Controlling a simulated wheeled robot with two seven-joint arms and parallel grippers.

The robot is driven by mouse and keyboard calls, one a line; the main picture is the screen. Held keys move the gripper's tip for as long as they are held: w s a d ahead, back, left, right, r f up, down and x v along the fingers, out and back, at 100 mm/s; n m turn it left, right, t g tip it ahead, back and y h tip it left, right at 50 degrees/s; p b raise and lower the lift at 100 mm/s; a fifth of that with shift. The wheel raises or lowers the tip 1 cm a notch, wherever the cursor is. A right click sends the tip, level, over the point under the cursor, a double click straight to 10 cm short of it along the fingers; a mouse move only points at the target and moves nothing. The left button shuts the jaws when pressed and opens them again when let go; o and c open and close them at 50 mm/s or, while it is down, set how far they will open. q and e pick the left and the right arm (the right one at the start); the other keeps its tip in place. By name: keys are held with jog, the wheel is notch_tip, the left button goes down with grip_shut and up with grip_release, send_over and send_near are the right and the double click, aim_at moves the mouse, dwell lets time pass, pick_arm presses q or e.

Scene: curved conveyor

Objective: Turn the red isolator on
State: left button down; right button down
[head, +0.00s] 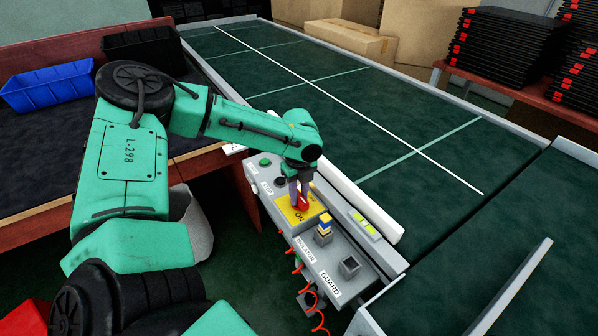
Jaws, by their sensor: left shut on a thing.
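The red isolator (301,203) is a red handle on a yellow plate (286,212) marked "ON", set in a grey control panel (268,192) beside the conveyor. My left gripper (300,195) comes down from above and is shut on the red handle. The fingers and wrist hide part of the handle and plate, so its exact angle is hard to read. My right gripper is not in view.
The panel also bears a green button (265,162), a blue and yellow block-like part (324,227) and a grey square socket (349,267). The green conveyor (400,120) lies behind. A blue bin (48,87) sits on the left bench.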

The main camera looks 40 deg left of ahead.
aim_at(299, 195)
pick_arm(q)
jog(key=c, duration=0.7)
grip_release()
notch_tip(299, 195, up, 15)
jog(key=shift+f+p, duration=0.2)
jog(key=shift+p, duration=0.35)
